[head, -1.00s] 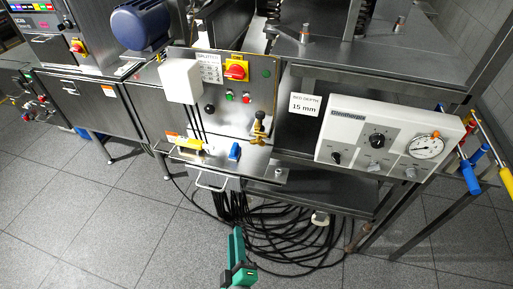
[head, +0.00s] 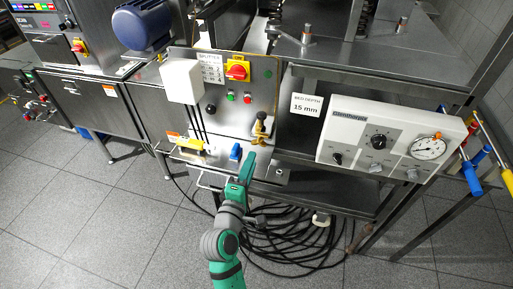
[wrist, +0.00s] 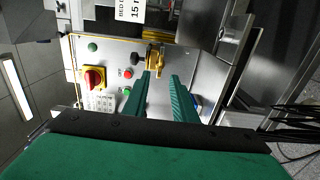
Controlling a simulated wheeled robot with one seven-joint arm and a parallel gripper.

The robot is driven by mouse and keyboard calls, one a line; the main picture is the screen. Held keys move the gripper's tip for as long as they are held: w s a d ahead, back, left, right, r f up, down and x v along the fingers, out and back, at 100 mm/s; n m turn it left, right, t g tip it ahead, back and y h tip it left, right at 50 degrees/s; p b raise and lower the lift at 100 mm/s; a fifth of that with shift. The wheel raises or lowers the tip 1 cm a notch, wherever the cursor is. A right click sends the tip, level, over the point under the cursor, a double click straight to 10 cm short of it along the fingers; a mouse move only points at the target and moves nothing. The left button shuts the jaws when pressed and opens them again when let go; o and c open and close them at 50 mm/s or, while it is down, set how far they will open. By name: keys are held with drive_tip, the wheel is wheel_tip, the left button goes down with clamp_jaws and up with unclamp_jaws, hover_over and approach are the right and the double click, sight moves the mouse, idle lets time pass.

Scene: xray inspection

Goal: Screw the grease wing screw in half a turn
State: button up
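A brass fitting with a wing-shaped top, which appears to be the grease wing screw (head: 261,125), sits at the right side of the steel splitter panel (head: 225,120). In the wrist view the brass wing screw (wrist: 154,58) lies just ahead of the fingertips, slightly left of the gap. My green gripper (head: 249,158) is below and a little left of it in the head view, apart from it. In the wrist view my gripper (wrist: 160,78) is open, with nothing between its two fingers.
The panel carries a red-yellow rotary switch (head: 237,71), small buttons, a black knob (head: 210,109) and a white box (head: 182,81). A blue object (head: 235,151) and a yellow one (head: 190,145) sit on the ledge below. A white gauge box (head: 390,138) stands to the right. Black cables (head: 290,240) lie on the floor.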

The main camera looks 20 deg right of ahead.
sight(258, 145)
drive_tip(key=x, duration=0.7)
drive_tip(key=shift+d, duration=0.2)
drive_tip(key=shift+a, duration=0.1)
clamp_jaws()
